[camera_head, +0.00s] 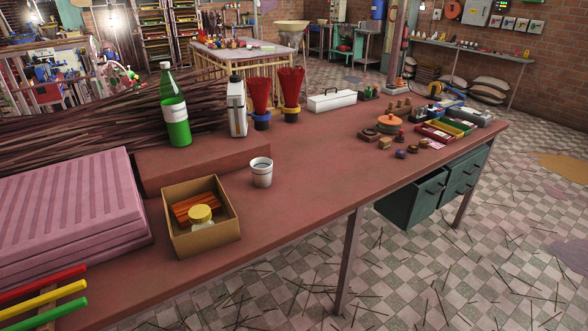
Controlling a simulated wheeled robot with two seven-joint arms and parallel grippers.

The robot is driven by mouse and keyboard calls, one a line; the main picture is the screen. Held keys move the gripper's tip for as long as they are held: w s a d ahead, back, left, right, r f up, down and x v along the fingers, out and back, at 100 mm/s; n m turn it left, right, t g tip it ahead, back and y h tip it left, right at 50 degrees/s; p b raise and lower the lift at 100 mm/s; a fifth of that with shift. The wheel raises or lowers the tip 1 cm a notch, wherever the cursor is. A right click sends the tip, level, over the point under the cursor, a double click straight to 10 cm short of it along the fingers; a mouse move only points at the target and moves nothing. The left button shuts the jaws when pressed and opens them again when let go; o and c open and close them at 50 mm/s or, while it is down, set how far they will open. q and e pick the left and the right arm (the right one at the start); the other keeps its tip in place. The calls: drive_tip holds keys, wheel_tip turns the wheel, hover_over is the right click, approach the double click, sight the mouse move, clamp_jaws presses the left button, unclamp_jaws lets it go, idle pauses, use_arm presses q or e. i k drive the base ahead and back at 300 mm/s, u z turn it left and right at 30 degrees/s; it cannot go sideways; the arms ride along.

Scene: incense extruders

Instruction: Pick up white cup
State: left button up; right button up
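The white cup (261,173) stands upright on the red-brown table, near the middle of the head view. It is a small white cup with a dark band near its rim and an open top; what is inside is too small to tell. It stands just right of the open cardboard box and in front of the raised red block. Nothing touches it that I can see. Neither my left nor my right gripper is in view.
The cardboard box (203,241) holds orange sticks and a yellow-lidded jar. A green bottle (175,109), a white container (236,107) and red stick bundles (259,95) stand behind the cup. Pink slabs (70,215) fill the left. The table (325,170) right of the cup is clear.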

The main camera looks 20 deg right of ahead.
sight(262, 173)
drive_tip(key=z, duration=0.1)
drive_tip(key=i, duration=0.85)
drive_tip(key=u, duration=0.4)
